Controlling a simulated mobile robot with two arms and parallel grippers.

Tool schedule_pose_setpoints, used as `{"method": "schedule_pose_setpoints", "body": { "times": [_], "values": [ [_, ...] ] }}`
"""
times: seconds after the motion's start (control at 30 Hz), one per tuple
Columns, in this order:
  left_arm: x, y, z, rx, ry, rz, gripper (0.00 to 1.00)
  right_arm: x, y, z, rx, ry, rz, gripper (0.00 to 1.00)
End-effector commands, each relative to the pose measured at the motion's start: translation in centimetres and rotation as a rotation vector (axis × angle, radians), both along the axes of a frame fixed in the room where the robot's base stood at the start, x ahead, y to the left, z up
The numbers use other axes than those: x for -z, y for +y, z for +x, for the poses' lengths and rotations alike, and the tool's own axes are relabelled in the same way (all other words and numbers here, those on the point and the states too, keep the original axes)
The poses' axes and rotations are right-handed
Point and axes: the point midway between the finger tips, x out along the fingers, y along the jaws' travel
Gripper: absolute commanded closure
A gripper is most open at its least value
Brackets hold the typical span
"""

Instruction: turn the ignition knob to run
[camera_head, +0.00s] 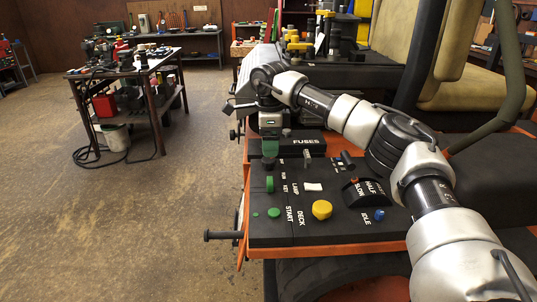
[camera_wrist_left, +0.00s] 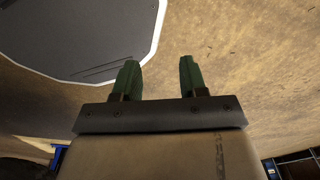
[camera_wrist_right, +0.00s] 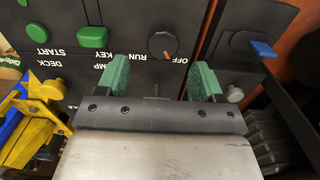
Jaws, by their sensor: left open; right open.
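The ignition knob (camera_wrist_right: 162,44) is a round black dial with an orange mark, between the OFF and RUN labels in the right wrist view. Its mark points down and slightly right in that view, on the OFF side. My right gripper (camera_wrist_right: 161,78) is open, with its green fingers spread to either side of the knob's line and no visible grip on it. In the head view the right gripper (camera_head: 269,147) hangs over the panel's left part and largely hides the knob. My left gripper (camera_wrist_left: 158,76) is open and empty, showing only in the left wrist view.
The black control panel (camera_head: 345,228) carries a green KEY button (camera_head: 270,184), white LAMP switch (camera_head: 313,187), yellow DECK knob (camera_head: 322,209) and a throttle lever by SLOW. A blue switch (camera_wrist_right: 262,48) sits near the right finger. Open floor (camera_head: 150,220) lies left.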

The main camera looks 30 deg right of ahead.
Motion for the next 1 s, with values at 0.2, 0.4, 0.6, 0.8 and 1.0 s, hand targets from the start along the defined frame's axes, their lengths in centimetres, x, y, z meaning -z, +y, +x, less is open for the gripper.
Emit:
{"method": "schedule_pose_setpoints", "body": {
  "times": [0.2,0.4,0.6,0.8,1.0],
  "values": [
    [-0.9,0.0,0.8,0.0,-0.012,-0.001,0.57,3.4,0.0,0.0,0.001,0.002,0.0,0.33],
    [-1.3,-0.2,3.2,0.0,-0.051,-0.005,0.57,4.7,0.0,0.0,0.001,0.0,0.0,0.33],
    [-1.2,-0.2,2.7,0.0,-0.043,-0.004,0.57,4.8,0.0,0.0,0.0,-0.001,0.0,0.33],
    [-1.2,-0.1,1.9,0.0,-0.03,-0.002,0.57,4.8,0.0,0.0,0.0,-0.001,0.0,0.54],
    [-1.1,-0.1,1.7,0.001,-0.028,-0.003,0.57,4.8,0.0,0.0,0.0,-0.001,0.001,0.82]
  ]
}}
